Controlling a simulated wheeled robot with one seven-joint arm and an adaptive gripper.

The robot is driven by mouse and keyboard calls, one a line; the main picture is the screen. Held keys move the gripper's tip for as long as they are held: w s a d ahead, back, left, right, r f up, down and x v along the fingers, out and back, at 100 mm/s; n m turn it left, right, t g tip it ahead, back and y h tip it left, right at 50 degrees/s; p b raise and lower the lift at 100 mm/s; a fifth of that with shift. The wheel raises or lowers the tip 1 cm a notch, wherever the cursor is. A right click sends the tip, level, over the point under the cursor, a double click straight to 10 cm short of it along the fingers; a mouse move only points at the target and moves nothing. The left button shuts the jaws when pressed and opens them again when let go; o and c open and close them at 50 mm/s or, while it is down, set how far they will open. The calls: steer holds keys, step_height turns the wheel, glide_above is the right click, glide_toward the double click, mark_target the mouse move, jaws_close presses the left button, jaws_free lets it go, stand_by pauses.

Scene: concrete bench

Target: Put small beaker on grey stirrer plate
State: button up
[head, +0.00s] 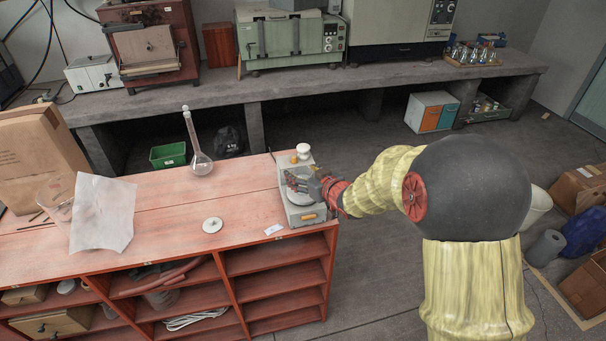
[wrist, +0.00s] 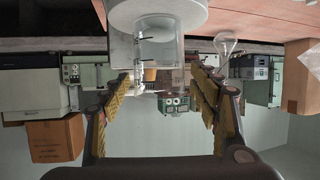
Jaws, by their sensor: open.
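The grey stirrer plate (head: 297,214) stands at the right end of the red bench, with a round light top. In the wrist view, which looks upside down, the clear small beaker (wrist: 158,48) stands with its base against a round white plate (wrist: 180,12), which appears to be the stirrer's top. My gripper (wrist: 167,74) is open, with a yellow finger on each side of the beaker; whether they touch it I cannot tell. In the head view my gripper (head: 300,184) is low over the stirrer and largely hides the beaker there.
A small white-topped jar (head: 303,151) is at the stirrer's back edge. A tall-necked flask (head: 201,164), a white disc (head: 212,225), a white card (head: 273,229) and a paper sheet (head: 103,214) are on the bench. Bare bench lies left of the stirrer.

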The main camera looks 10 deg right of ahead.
steer(key=shift+r, duration=0.25)
steer(key=s+d+r+m+g+h+p, duration=0.1)
steer(key=s+d+r+g+h+p, duration=0.2)
steer(key=s+r, duration=0.6)
steer(key=s+d+r+m+h, duration=0.2)
steer(key=s+d+r, duration=0.25)
steer(key=s, duration=0.85)
steer(key=s+a+g, duration=0.2)
steer(key=s+a, duration=0.1)
steer(key=s, duration=0.6)
steer(key=s+a+g+y, duration=0.1)
steer(key=s+a, duration=0.3)
steer(key=s, duration=0.6)
steer(key=shift+a+r+g+y, duration=0.25)
steer(key=shift+r+g+y, duration=0.1)
steer(key=shift+g, duration=0.35)
steer(key=shift+w, duration=0.1)
